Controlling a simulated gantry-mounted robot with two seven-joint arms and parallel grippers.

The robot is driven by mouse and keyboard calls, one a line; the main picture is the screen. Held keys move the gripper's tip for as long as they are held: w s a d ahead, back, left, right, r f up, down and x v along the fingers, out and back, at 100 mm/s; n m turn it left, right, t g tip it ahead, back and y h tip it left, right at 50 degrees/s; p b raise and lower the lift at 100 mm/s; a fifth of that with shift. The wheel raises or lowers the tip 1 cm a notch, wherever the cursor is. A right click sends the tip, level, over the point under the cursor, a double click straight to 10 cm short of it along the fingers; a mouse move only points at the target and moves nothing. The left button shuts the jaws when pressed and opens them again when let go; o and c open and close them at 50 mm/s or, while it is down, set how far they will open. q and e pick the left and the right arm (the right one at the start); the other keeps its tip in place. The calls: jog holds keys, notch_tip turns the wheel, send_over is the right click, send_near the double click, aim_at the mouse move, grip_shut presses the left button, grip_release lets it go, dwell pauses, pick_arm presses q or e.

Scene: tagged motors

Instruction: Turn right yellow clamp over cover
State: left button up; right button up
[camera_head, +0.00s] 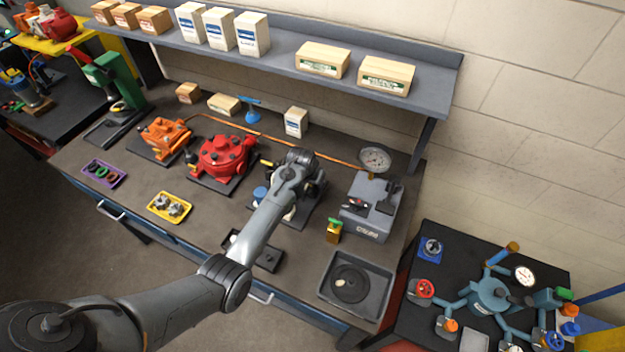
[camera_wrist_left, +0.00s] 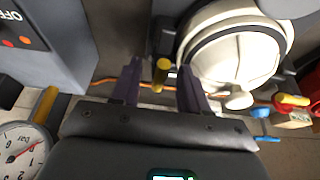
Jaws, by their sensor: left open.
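A cream round cover (camera_wrist_left: 232,55) with a pale knob fills the upper right of the left wrist view. In the head view, a little of the cream unit (camera_head: 289,214) shows on a dark base, mostly hidden by my left arm. A yellow clamp handle (camera_wrist_left: 161,72) on a dark mount stands beside the cover. My left gripper (camera_wrist_left: 160,78) is open, with one dark finger on each side of this handle; I cannot tell whether either touches it. In the head view, my left wrist hides the fingers and this clamp. My right gripper is not in view.
A grey box marked OFF (camera_wrist_left: 45,40) and a gauge (camera_wrist_left: 22,148) stand close on the left in the wrist view. The red motor (camera_head: 222,156) and orange motor (camera_head: 165,138) are left of my arm. A shelf (camera_head: 290,62) overhangs the bench's back.

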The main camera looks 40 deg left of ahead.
pick_arm(q)
jog(key=shift+c, duration=0.4)
grip_shut()
